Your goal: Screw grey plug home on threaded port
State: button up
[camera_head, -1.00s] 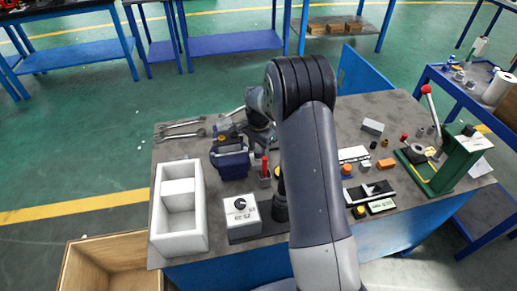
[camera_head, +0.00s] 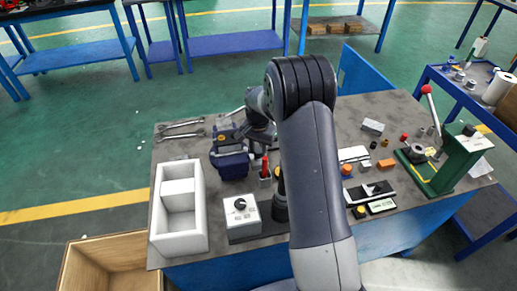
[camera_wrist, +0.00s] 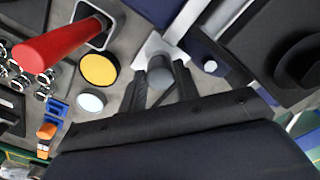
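The grey plug (camera_wrist: 160,75) shows as a short grey cylinder in the wrist view. My gripper (camera_wrist: 161,92) has a dark finger on each side of it and appears shut on it. A pale, angular piece (camera_wrist: 150,46) lies directly beyond the plug, but I cannot make out a thread. Whether the plug is seated on the port cannot be told. In the head view my arm hides the plug and the fingertips. The blue vise (camera_head: 231,162) stands on the bench there, just left of my wrist.
A red handle (camera_wrist: 58,43) and a yellow disc (camera_wrist: 98,69) are close left of my gripper. On the bench (camera_head: 340,228) are a white tray (camera_head: 160,225), a white box with a black knob (camera_head: 241,217), spanners (camera_head: 180,128) and a green press (camera_head: 458,160).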

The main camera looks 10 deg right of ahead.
grip_shut()
jog(key=m, duration=0.5)
dwell(0.3)
jog(key=shift+m, duration=0.4)
jog(key=m, duration=0.4)
jog(key=shift+m, duration=0.3)
jog(key=shift+m, duration=0.8)
jog(key=m, duration=0.3)
jog(key=shift+m, duration=0.3)
